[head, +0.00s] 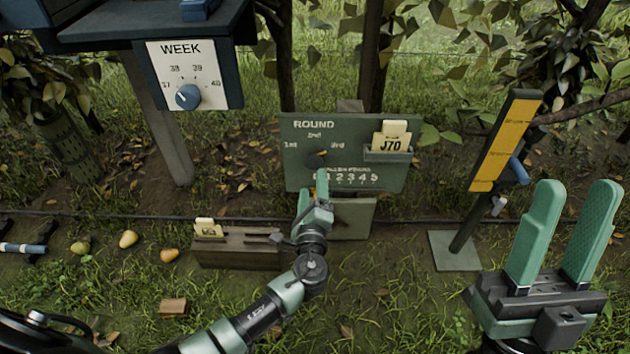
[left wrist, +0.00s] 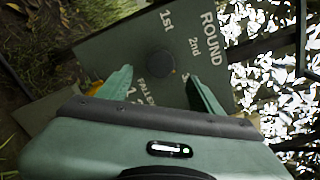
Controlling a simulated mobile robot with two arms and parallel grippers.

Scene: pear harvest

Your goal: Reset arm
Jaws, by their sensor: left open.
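My left gripper (head: 318,182) is in front of the green ROUND board (head: 295,165), below its dial knob (head: 317,158). In the left wrist view its two green fingers (left wrist: 160,82) are apart with nothing between them. The dark round knob (left wrist: 160,67) shows just beyond the fingertips; I cannot tell whether they touch the board. The knob has an orange mark and the labels 1st, 2nd and 3rd around it. My right gripper (head: 578,195) is at the lower right, its fingers upright, wide apart and empty.
A WEEK dial panel (head: 205,62) hangs at the upper left. Card J70 (head: 391,140) sits in a board holder. A wooden box (head: 235,250) stands below, left of my left gripper. A yellow sign (head: 505,140) stands right. Several pears (head: 128,239) lie on grass.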

